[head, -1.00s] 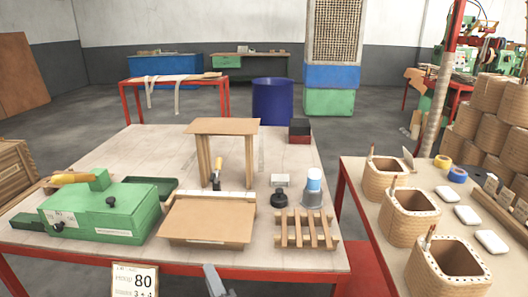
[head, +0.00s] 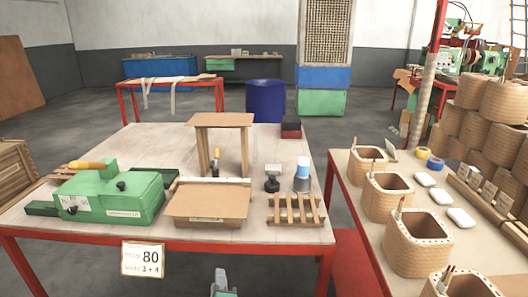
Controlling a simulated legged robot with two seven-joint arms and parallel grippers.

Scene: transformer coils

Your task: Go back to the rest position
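My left gripper (head: 222,284) shows only in part at the bottom edge of the head view, in front of the table's front edge and below it. No object shows in it, and I cannot tell whether its fingers are open or shut. My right gripper is not in view. The work table (head: 120,228) stands in front of me, with a green machine (head: 110,195), a cardboard-covered board (head: 208,202), a small wooden stand (head: 222,120) and a slatted wooden rack (head: 296,210) on it.
A second table (head: 345,185) on the right holds several wound coils (head: 418,240), white blocks (head: 462,218) and tape rolls (head: 435,164). A sign (head: 143,258) hangs at the work table's front. More coils are stacked at far right. Grey floor (head: 70,275) shows at lower left.

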